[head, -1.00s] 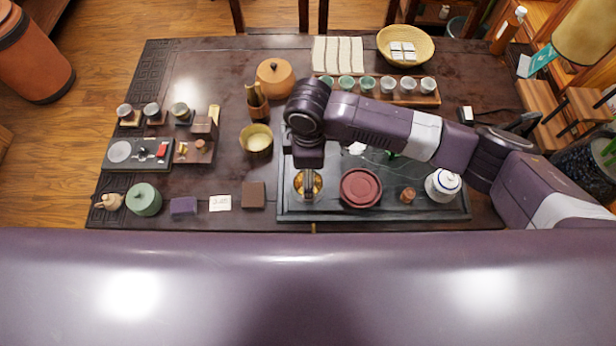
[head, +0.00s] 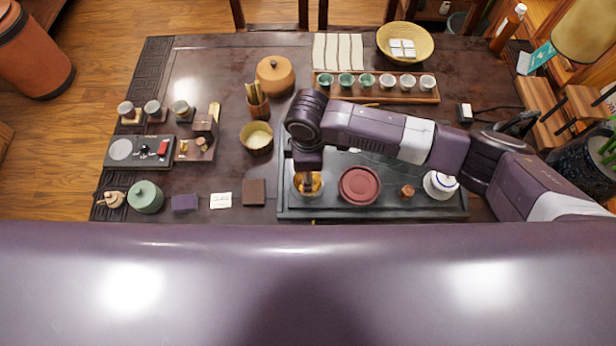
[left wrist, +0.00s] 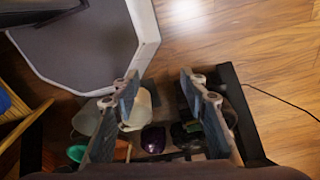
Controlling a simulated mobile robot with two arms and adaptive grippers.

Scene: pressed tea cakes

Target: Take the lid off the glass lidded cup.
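The glass lidded cup (head: 298,190) stands at the left end of the dark tea tray (head: 335,207) in the head view, with amber contents showing. My right gripper (head: 308,187) is directly over it, pointing down, and hides most of its top and its lid. Whether the fingers are closed or touch the lid cannot be made out. My left gripper (left wrist: 159,80) shows only in the left wrist view, with its fingers wide apart and nothing between them. It is away from the cup.
On the tray stand a dark red round piece (head: 359,185), a small brown cup (head: 407,191) and a white-blue lidded jar (head: 440,185). A woven bowl (head: 256,138) is behind left. Below my left gripper is a dark-edged holder (left wrist: 245,125) with several small items.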

